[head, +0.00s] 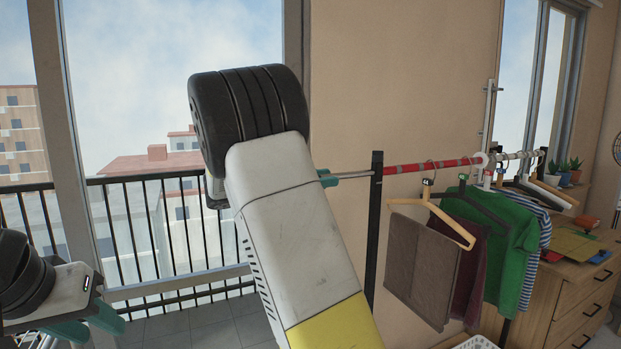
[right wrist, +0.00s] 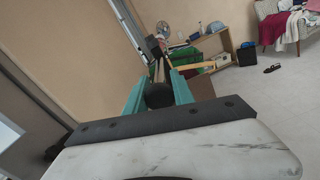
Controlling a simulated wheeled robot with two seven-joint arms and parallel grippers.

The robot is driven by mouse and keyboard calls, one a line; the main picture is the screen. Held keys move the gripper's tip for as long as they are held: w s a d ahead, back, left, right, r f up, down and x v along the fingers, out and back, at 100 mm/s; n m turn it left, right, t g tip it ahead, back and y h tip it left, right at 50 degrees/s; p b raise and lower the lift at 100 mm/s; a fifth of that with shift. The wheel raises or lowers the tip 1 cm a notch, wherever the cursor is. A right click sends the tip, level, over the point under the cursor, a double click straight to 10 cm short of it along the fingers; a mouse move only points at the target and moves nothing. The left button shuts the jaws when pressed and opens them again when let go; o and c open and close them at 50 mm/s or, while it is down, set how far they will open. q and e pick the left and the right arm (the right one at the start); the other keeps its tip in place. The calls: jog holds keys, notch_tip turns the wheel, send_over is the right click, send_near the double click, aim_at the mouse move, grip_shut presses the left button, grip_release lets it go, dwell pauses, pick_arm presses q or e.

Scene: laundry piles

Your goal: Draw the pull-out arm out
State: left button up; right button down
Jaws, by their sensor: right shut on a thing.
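A thin metal pull-out arm (head: 355,174) sticks out from the rail's left end, past the post. My right gripper (head: 328,178) is at the outer end of this arm, mostly hidden behind my own forearm in the head view. In the right wrist view its teal fingers (right wrist: 158,92) are shut on the arm's dark round end knob (right wrist: 159,96). My left gripper (head: 84,326) is low at the left, its teal fingers apart and empty, far from the rack.
Trousers (head: 422,270), a green shirt (head: 507,255) and other clothes hang from the rail. A wooden dresser (head: 565,300) stands at the right. A window with a balcony railing (head: 200,230) is behind at the left. In the right wrist view, open floor (right wrist: 265,95) lies at the right.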

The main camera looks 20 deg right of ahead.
jog(key=a, duration=0.5)
jog(key=shift+s, duration=0.15)
jog(key=shift+a, duration=0.1)
jog(key=c, duration=1.1)
grip_release()
jog(key=shift+a, duration=0.15)
jog(key=shift+o, duration=0.2)
jog(key=a, duration=0.7)
jog(key=shift+s+a, duration=0.3)
jog(key=shift+s, duration=0.1)
